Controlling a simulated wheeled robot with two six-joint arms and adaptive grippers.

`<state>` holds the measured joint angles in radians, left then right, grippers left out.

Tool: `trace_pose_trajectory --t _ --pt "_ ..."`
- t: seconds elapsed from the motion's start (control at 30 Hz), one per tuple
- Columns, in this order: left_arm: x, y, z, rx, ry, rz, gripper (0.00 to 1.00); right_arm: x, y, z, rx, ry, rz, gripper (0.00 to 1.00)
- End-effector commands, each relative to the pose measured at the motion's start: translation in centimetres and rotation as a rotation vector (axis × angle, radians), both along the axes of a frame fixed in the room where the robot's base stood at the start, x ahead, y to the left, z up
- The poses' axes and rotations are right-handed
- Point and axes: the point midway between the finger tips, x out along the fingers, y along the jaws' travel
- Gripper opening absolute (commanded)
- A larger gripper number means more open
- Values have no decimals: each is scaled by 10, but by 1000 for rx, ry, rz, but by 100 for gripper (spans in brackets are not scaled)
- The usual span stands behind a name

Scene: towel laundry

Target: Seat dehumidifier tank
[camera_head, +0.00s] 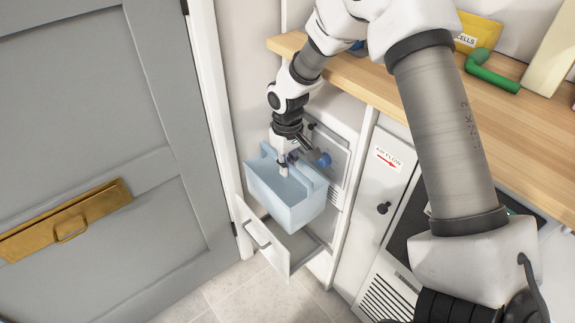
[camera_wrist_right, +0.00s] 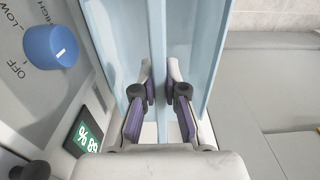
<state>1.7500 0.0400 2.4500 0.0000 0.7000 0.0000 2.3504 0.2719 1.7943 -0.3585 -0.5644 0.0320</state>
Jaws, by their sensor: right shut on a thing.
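The dehumidifier tank (camera_head: 285,190) is a pale blue, open-topped box with a bar across its middle. It is held above the pulled-out white drawer (camera_head: 266,238) at the foot of the dehumidifier, fairly upright. My right gripper (camera_head: 284,168) is shut on the tank's bar. In the right wrist view the purple-padded fingers of the right gripper (camera_wrist_right: 160,95) press on both sides of the pale blue bar (camera_wrist_right: 157,45). The tank's underside and any contact with the drawer are hidden. My left gripper is out of view.
The dehumidifier's front has a blue knob (camera_wrist_right: 50,46) and a display (camera_wrist_right: 84,141). A grey door (camera_head: 110,150) with a brass plate stands at left. A wooden counter (camera_head: 400,95) runs above a white cabinet (camera_head: 378,190) at right. The tiled floor (camera_head: 235,290) in front is clear.

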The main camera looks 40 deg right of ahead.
Motion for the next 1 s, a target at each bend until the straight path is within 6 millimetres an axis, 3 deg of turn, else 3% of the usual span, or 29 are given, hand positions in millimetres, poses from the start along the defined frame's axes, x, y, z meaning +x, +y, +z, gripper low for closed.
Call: trace_pose_trajectory --t 1.0 --pt "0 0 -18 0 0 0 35 0 0 -49 0 1 0 0"
